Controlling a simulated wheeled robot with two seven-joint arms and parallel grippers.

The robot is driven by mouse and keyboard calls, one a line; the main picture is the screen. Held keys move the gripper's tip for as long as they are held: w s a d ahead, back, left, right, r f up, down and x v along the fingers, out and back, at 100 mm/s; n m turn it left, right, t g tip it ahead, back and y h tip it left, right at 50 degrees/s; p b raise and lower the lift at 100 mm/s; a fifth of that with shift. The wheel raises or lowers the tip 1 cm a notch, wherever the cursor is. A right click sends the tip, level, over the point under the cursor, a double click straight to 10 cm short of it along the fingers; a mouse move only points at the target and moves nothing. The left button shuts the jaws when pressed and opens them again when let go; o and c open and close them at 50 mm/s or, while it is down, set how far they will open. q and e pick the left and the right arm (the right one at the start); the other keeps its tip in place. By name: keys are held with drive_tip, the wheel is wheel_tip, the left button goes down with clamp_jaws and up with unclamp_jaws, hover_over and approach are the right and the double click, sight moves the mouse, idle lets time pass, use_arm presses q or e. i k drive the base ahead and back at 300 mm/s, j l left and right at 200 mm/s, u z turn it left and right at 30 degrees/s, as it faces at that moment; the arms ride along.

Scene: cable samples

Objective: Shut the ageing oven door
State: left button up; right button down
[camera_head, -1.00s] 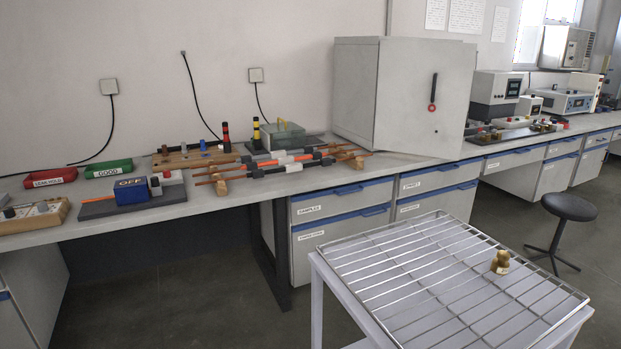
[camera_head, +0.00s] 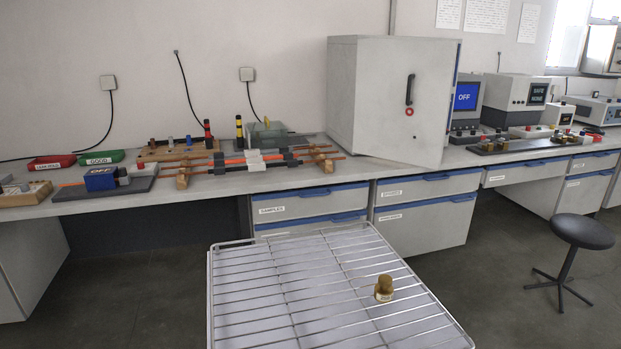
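The ageing oven (camera_head: 342,95) is a large pale grey box on the back bench, right of centre. Its door (camera_head: 425,120) faces me with its outer side, which has a black upright handle (camera_head: 410,88) and a red ring below it. The door's right edge, with a thin bluish strip, stands out toward the bench front, so the door looks partly open. The oven's inside is hidden. A blue screen reading OFF (camera_head: 467,97) shows just right of the door. Neither of my grippers is in view.
A wire rack (camera_head: 290,285) on a trolley stands in front, with a small brass weight (camera_head: 384,289) on it. A black stool (camera_head: 582,232) stands at right. Cable samples (camera_head: 255,160) lie on the bench left of the oven. Floor between rack and stool is clear.

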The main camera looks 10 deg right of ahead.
sight(404, 87)
drive_tip(key=l+u, duration=0.25)
drive_tip(key=l, duration=1.85)
drive_tip(key=i+l, duration=0.1)
drive_tip(key=l, duration=0.35)
drive_tip(key=i+l+u, duration=0.15)
drive_tip(key=l, duration=0.75)
drive_tip(key=i+l+u, duration=0.15)
drive_tip(key=l, duration=0.3)
drive_tip(key=i+l+u, duration=0.1)
drive_tip(key=i+l, duration=0.35)
drive_tip(key=i+l+u, duration=0.15)
drive_tip(key=i+l, duration=0.25)
drive_tip(key=l, duration=0.15)
